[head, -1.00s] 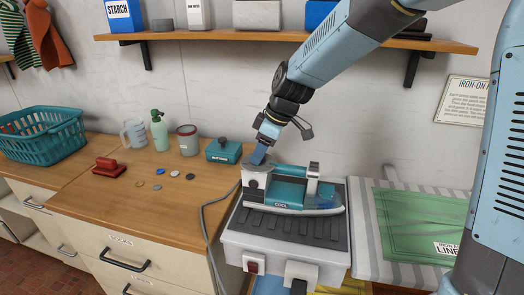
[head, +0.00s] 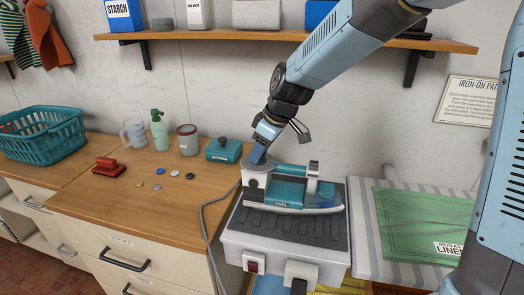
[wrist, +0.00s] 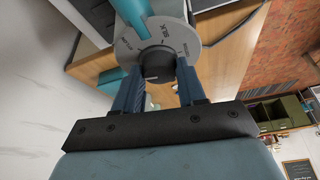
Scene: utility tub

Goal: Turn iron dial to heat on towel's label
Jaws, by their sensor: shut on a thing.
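The teal and white iron (head: 290,190) rests on the ribbed pad of a grey stand and shows "COOL" on its side. Its grey dial (wrist: 147,38) is a lettered disc with a dark knob (wrist: 156,66). My gripper (wrist: 157,88) is shut on the knob, with one finger on each side. In the head view my gripper (head: 259,155) reaches down to the dial at the iron's left end. The green towel (head: 410,215) lies on the striped board at right. Its white label (head: 448,248) reads "LINEN" on the lower line, and my arm stands close beside it.
A cord (head: 207,225) runs down left of the stand (head: 280,243). A teal buttons box (head: 223,151), a mug (head: 187,140), a spray bottle (head: 158,130), a red block (head: 109,167) and several loose buttons stand on the wooden counter. A shelf (head: 290,38) hangs above.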

